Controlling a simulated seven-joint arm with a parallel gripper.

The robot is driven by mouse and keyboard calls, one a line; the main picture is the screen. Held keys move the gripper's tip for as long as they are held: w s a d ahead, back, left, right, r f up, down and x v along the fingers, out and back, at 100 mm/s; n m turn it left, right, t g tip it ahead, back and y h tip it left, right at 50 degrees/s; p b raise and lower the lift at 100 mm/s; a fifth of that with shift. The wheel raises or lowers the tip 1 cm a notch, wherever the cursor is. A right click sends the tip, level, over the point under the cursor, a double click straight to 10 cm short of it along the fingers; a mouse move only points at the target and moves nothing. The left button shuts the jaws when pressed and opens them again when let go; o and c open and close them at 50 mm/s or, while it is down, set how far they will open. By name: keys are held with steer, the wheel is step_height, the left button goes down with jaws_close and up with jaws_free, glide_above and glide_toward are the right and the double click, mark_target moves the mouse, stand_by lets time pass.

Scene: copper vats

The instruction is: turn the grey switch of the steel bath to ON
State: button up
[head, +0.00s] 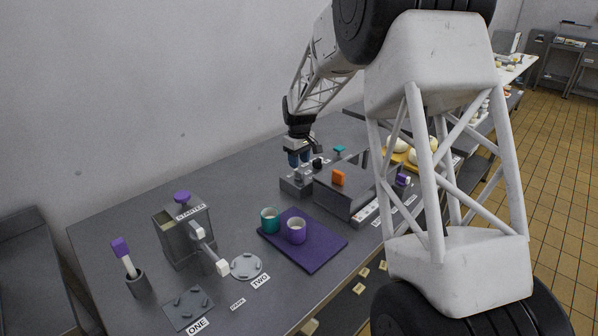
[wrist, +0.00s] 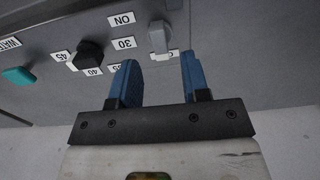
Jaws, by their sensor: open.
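The steel bath (head: 345,201) is a grey metal box right of the middle of the table in the head view. Its panel (wrist: 215,50) fills the upper wrist view. The grey switch (wrist: 158,36) is a small light grey lever on that panel. Its lower end is beside a white label partly hidden by my finger. The ON label (wrist: 122,19) is to its left, apart from it. My gripper (wrist: 159,64) is open, with blue fingers either side below the switch and nothing seen between them. In the head view, my gripper (head: 300,158) is at the bath's far left side.
A black knob (wrist: 90,53) with number labels and a teal knob (wrist: 18,76) are left of the switch. An orange piece (head: 338,178) is on the bath. Two cups stand on a purple mat (head: 322,254). My arm hides part of the table's right side.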

mark_target(299, 171)
steer(key=shift+f, duration=2.3)
jaws_close()
